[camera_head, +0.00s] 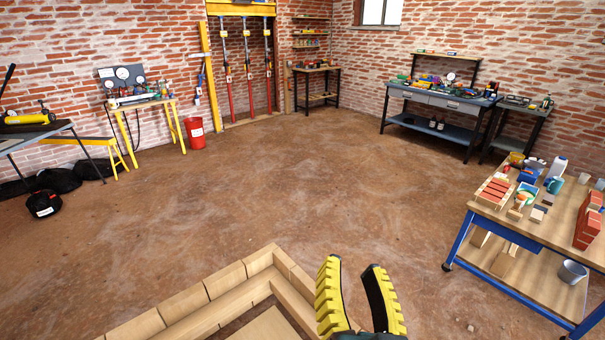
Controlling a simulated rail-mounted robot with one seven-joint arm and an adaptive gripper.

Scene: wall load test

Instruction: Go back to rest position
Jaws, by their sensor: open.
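My gripper (360,290) shows at the bottom of the head view, right of centre. Its two fingers have yellow ridged pads and black inner sides. They stand apart with nothing between them. The left finger overlaps the edge of a low wall of pale blocks (215,285) in the picture; I cannot tell whether it touches. The rest of my arm is out of view below.
A blue-framed workbench (527,238) with bricks and containers stands at the right. Benches with tools (440,101) line the back wall. A yellow table (140,104), a red bucket (195,132) and black bags (58,180) are at the left. The middle floor (270,190) is clear.

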